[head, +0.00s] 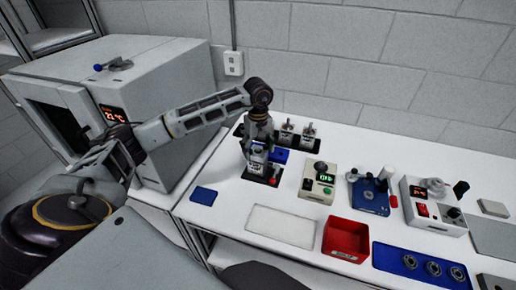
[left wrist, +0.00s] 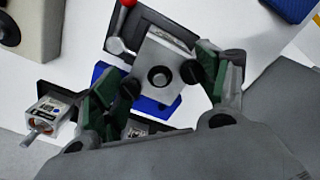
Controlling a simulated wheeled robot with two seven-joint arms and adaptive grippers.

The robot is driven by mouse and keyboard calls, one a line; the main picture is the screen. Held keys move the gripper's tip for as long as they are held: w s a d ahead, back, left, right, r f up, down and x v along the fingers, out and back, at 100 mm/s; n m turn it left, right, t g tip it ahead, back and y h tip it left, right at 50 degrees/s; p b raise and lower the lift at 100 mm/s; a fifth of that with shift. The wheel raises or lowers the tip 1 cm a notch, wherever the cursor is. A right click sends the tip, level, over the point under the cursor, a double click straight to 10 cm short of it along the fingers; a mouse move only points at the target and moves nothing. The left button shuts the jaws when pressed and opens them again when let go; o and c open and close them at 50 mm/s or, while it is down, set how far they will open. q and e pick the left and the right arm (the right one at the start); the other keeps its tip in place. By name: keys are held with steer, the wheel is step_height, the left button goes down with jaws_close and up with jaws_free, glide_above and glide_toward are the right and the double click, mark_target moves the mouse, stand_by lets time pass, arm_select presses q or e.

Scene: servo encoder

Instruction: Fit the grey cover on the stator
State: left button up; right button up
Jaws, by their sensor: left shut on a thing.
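My left gripper (head: 258,146) points down, shut on a square grey part with a dark round centre, which looks like the grey cover (left wrist: 173,58). Its fingers with green pads close on two opposite sides in the left wrist view (left wrist: 160,80). Directly below in the head view is a block with a white and blue label, which looks like the stator (head: 258,158), over a black plate with a red knob (head: 273,181). The fingers partly hide it. I cannot tell whether cover and stator touch or are fully seated. My right gripper is not in view.
Two labelled motors with shafts (head: 308,132) stand just behind. A beige box with a green display (head: 318,186), a red bin (head: 346,240) and a blue tray of rings (head: 395,260) are to the right. A white mat (head: 281,226) lies in front.

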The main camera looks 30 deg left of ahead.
arm_select(q)
steer(key=shift+f+b, duration=0.4)
steer(key=shift+f, duration=0.15)
steer(key=o, duration=1.2)
steer(key=shift+r, duration=0.1)
steer(key=shift+r+p, duration=0.8)
steer(key=shift+r, duration=0.6)
steer(key=shift+r+p, duration=1.5)
steer(key=shift+r, duration=1.45)
